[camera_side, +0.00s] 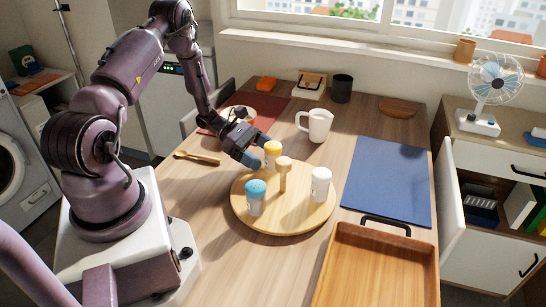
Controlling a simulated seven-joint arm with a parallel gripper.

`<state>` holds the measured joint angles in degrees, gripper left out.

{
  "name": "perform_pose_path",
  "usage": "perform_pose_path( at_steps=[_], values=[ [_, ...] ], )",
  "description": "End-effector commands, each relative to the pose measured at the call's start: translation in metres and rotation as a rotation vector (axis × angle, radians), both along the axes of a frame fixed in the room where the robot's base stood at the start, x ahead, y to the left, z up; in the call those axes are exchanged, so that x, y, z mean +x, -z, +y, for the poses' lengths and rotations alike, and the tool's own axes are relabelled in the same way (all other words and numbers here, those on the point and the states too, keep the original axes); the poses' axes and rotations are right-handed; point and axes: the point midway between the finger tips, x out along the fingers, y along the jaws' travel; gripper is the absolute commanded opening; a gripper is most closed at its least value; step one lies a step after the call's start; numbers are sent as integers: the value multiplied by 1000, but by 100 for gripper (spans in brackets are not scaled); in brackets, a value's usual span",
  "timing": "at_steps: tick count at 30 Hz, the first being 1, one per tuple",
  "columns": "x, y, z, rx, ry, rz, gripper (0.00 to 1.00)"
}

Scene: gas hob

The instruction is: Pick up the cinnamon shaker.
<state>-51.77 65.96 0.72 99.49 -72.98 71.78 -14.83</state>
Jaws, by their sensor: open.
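Several shakers stand upright on a round wooden board (296,220) on the table. One has a yellow-orange top (272,149), one has a blue top (256,198), and one is white with a grey top (320,184). A tan wooden piece with a narrow stem and wide head (283,173) stands between them. No label is readable, so I cannot tell which one is the cinnamon shaker. My gripper (260,150) is open and close to the left of the yellow-topped shaker, near its top. Whether they touch is unclear.
A white pitcher (317,125) stands behind the board. A blue mat (388,182) lies to the right, and a wooden tray (376,268) is at the front right. A wooden utensil (197,158) lies left of the board. A bowl (238,113) sits on a red mat (271,110) behind.

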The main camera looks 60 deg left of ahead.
Motion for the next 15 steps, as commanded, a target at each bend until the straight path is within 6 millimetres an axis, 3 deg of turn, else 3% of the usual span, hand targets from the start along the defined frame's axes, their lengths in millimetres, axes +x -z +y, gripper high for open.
perform_pose_path(
  at_steps=[6,15],
  values=[
    [22,11,-21,-1,3,1,78],
    [25,13,-24,0,0,0,78]
  ],
)
